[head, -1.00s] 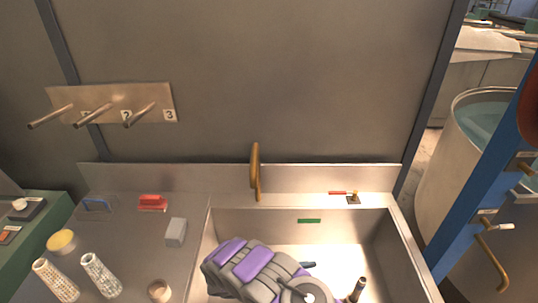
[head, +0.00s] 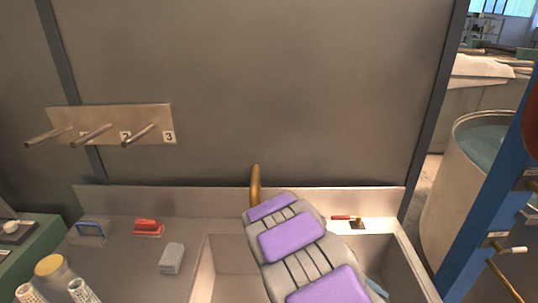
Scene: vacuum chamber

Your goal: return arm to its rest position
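My arm's purple and grey padded section (head: 292,237) rises from the bottom edge over the metal sink, in front of the brass faucet (head: 255,184). My gripper's fingertips cannot be made out, so I cannot tell whether it is open, shut or holding anything. The arm hides much of the sink basin (head: 215,262).
A plate with several numbered pegs (head: 110,124) is on the back wall. On the counter's left are a blue-handled item (head: 93,230), a red-handled brush (head: 148,227), a grey block (head: 171,258) and a yellow-topped jar (head: 50,268). A blue post (head: 475,195) and a large drum (head: 470,185) stand right.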

